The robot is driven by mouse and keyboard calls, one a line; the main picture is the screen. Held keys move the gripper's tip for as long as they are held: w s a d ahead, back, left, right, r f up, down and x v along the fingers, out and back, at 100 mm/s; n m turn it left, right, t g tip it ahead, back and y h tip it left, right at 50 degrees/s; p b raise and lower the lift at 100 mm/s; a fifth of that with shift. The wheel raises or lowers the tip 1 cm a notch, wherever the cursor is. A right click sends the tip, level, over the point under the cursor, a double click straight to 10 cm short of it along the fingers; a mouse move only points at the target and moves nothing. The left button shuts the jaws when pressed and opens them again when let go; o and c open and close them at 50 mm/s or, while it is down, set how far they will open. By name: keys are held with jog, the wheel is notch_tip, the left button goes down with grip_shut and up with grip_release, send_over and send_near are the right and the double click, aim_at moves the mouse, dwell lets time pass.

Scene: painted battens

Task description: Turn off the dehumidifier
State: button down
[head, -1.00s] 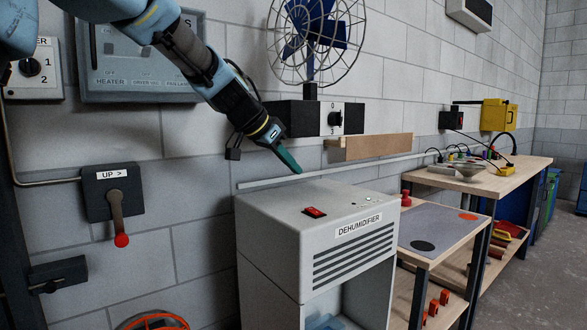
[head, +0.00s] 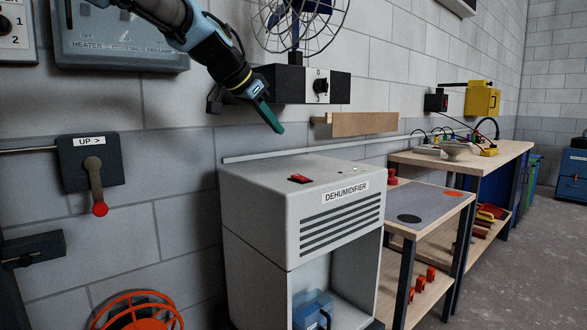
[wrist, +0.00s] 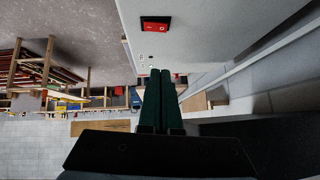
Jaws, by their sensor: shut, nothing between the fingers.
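The dehumidifier (head: 262,215) is a light grey cabinet with a labelled, slatted front and an open bay holding a blue container (head: 312,308). Its red rocker switch (head: 300,179) is on the top face, toward the left; in the wrist view the switch (wrist: 155,24) shows the marks I and 0. Which side is pressed down I cannot tell. My gripper (head: 277,130) is above the back of the dehumidifier's top, apart from it and from the switch. Its green fingers (wrist: 159,90) are together in the wrist view, with nothing between them.
A fan (head: 297,30) on a black box with a dial (head: 319,86) is on the wall behind my arm. A wooden batten (head: 362,124) juts from the wall. A lever (head: 96,185) marked UP is at left. A workbench (head: 470,158) stands at right.

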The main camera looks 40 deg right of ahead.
jog(key=shift+f, duration=0.1)
jog(key=p, duration=0.2)
send_over(294, 177)
jog(key=f, duration=0.7)
jog(key=shift+s, duration=0.2)
jog(key=f, duration=0.3)
jog(key=shift+w+f, duration=0.1)
jog(key=shift+w, duration=0.15)
jog(key=shift+f, duration=0.35)
